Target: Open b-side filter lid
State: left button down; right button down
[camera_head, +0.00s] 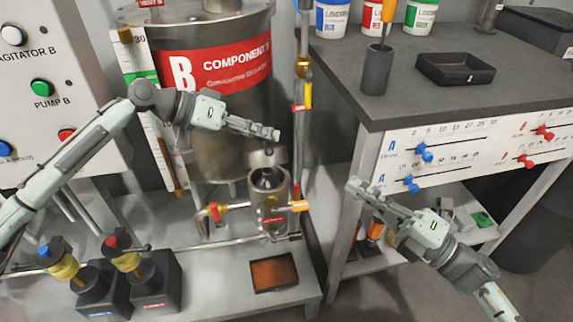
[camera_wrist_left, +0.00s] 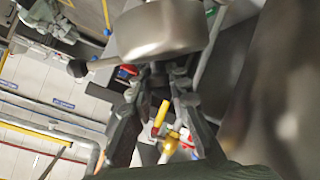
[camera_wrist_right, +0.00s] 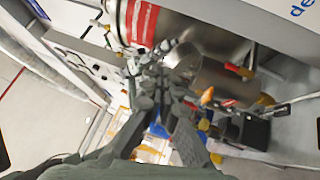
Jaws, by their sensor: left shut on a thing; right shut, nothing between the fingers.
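The b-side filter (camera_head: 281,216) is a small metal cylinder with a red label, in front of the big component B tank. Its top shows a dark opening. A round metal lid (camera_head: 262,158) is above it, just below my left gripper (camera_head: 277,134). The lid looks large in the left wrist view (camera_wrist_left: 160,32), at the fingertips. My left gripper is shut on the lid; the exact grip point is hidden. My right gripper (camera_head: 352,187) is shut and empty, to the right of the filter, in front of the table's side panel.
The component B tank (camera_head: 225,130) stands behind the filter. A pipe with a red valve handle (camera_head: 214,211) is at left, an orange handle (camera_head: 300,205) at right. A dark table (camera_head: 420,105) with sliders is at right. A brown-orange tray (camera_head: 274,273) lies in front.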

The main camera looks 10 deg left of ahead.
jog(key=s+a+n+g+y, duration=0.2)
jog(key=s+n+g, duration=0.3)
jog(key=n, duration=0.1)
send_near(272, 153)
jog(key=s+a, duration=0.2)
jog(key=a, duration=0.3)
jog(key=shift+w+a+r+g, duration=0.15)
jog(key=shift+w+a, duration=0.1)
jog(key=shift+w, duration=0.3)
jog(key=shift+w+a+r+g, duration=0.1)
jog(key=shift+w+a, duration=0.2)
jog(key=shift+w, duration=0.25)
jog(key=shift+w+a+r+g, duration=0.15)
jog(key=shift+w+a, duration=0.1)
jog(key=shift+w, duration=0.3)
pick_arm(q)
jog(key=c, duration=1.4)
grip_release()
pick_arm(e)
jog(key=shift+w+a+r, duration=0.3)
jog(key=shift+w+r, duration=0.15)
jog(key=shift+w, duration=0.1)
